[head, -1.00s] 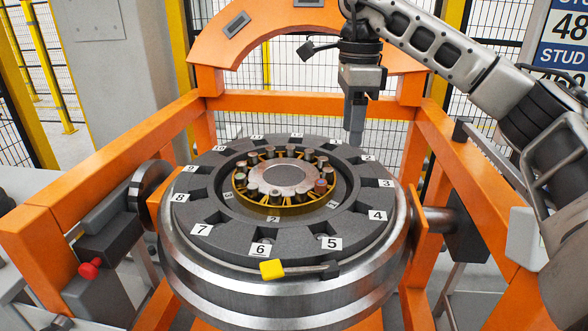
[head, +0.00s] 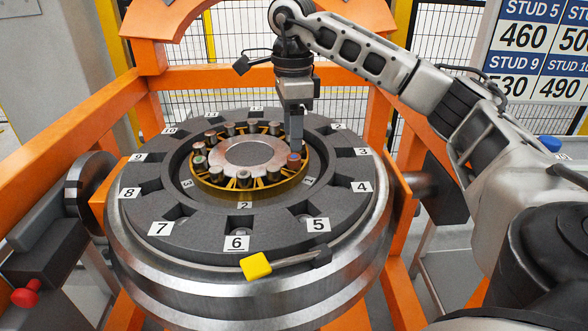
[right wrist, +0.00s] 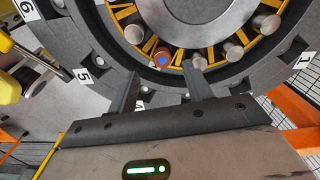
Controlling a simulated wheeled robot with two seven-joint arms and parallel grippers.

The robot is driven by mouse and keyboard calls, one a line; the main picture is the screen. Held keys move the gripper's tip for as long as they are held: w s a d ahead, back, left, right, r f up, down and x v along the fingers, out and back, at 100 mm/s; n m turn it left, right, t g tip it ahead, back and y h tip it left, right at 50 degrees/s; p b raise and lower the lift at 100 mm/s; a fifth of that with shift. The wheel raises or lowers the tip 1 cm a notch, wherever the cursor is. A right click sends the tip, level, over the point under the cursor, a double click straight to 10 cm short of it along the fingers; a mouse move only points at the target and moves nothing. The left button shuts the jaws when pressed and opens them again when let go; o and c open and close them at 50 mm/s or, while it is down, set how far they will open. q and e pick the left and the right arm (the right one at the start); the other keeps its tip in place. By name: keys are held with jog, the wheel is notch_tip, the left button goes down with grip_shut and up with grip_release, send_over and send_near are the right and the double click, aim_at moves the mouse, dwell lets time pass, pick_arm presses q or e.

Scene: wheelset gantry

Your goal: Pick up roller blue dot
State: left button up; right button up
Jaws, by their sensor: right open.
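The blue-dot roller (right wrist: 162,59) has a reddish-brown rim around a blue centre in the right wrist view. It sits in the yellow roller cage (right wrist: 233,50). In the head view, a reddish roller (head: 293,160) at the right side of the cage (head: 262,184) stands just below my right gripper (head: 296,142); its dot is too small to read there. My right gripper is open, and in the wrist view its fingertips (right wrist: 161,76) lie either side of the roller's position. I cannot tell how far above it they are. My left gripper is out of view.
The dark numbered ring (head: 188,222) surrounds the cage on the steel wheel. A yellow-handled tool (head: 257,266) lies across the ring's front edge. Several other rollers (right wrist: 270,22) stand in the cage. Orange gantry beams (head: 60,185) flank the wheel.

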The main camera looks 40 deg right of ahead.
aim_at(293, 156)
notch_tip(293, 156, down, 5)
jog(key=shift+w+d+f+p, duration=0.1)
jog(key=shift+d+p, duration=0.05)
jog(key=shift+p, duration=0.15)
grip_shut()
jog(key=shift+r, duration=0.25)
